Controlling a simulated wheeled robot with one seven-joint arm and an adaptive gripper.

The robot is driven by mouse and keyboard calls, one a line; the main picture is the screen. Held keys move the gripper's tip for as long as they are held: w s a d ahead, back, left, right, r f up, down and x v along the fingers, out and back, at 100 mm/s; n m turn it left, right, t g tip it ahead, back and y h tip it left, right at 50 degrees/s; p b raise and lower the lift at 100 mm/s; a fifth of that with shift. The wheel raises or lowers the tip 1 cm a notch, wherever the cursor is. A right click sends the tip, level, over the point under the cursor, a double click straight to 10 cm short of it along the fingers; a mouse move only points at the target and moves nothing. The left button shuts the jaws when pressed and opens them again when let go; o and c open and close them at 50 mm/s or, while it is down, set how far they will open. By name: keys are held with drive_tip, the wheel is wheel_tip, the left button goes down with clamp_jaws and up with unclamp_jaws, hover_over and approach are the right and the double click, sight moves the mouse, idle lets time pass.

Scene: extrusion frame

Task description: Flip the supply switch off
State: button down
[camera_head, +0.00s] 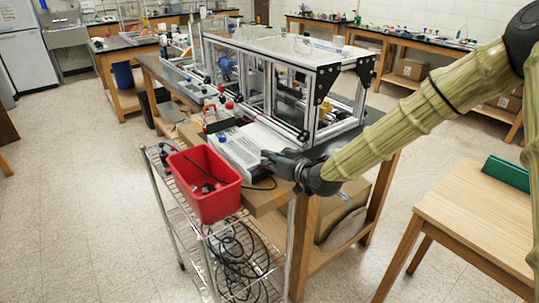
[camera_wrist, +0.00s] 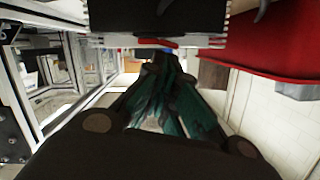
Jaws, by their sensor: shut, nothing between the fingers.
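A light grey, box-shaped unit (camera_head: 240,150), which looks like the supply, lies on the near end of the bench beside the framed machine. My gripper (camera_head: 268,157) is shut and empty, with its fingertips at the right end of this unit; I cannot tell whether they touch it. In the wrist view my gripper (camera_wrist: 168,62) points at a dark body with finned edges (camera_wrist: 155,18). A small red strip (camera_wrist: 155,43) shows at its lower edge; I cannot tell whether it is the switch. No switch position can be made out.
A red bin (camera_head: 205,188) stands on a wire cart (camera_head: 178,222) just left of my gripper, with coiled black cables on the lower shelf. The aluminium extrusion frame (camera_head: 318,105) rises close behind. A wooden table (camera_head: 480,195) stands at the right. Floor is open at the left.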

drive_tip(key=shift+f, duration=0.1)
drive_tip(key=shift+s+a+f+n+b, duration=0.25)
drive_tip(key=shift+f+n+b, duration=0.25)
drive_tip(key=shift+b, duration=0.4)
drive_tip(key=shift+r+p, duration=1.4)
drive_tip(key=shift+r, duration=1.25)
drive_tip(key=b+v, duration=0.3)
drive_tip(key=v, duration=0.6)
drive_tip(key=shift+s+f, duration=0.25)
drive_tip(key=shift+s, duration=0.3)
